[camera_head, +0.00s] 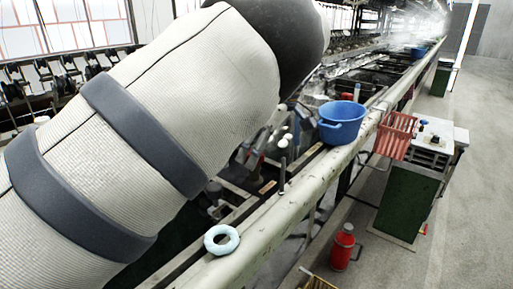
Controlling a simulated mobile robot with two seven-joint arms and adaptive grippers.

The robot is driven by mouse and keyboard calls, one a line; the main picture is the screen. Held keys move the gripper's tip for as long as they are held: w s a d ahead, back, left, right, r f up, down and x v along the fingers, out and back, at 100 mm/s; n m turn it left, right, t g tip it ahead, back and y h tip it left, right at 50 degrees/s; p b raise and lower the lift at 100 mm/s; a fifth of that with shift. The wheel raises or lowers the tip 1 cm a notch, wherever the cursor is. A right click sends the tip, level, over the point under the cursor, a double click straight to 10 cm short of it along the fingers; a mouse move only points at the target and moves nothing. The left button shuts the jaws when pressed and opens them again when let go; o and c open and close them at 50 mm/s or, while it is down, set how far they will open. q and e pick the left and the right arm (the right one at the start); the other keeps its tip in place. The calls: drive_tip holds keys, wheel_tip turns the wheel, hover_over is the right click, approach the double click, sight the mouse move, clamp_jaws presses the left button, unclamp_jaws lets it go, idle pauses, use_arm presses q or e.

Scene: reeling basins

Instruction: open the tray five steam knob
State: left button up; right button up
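My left arm (190,100), a thick pale sleeve with dark bands, fills the left and upper middle of the head view. It hides much of the reeling bench behind it. I cannot clearly make out my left gripper's fingertips among the dark, cluttered parts beyond the arm. My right gripper does not show. A thin upright metal post (282,176) stands at the inner side of the bench rail. I cannot tell any steam knob or tray number for certain.
A pale bench rail (270,220) runs away to the upper right. On it are a light-blue ring (221,239) and a blue basin (341,122). A red basket (396,134), green cabinet (408,202) and red flask (342,247) stand right of it.

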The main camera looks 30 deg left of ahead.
use_arm(q)
drive_tip(key=v, duration=1.2)
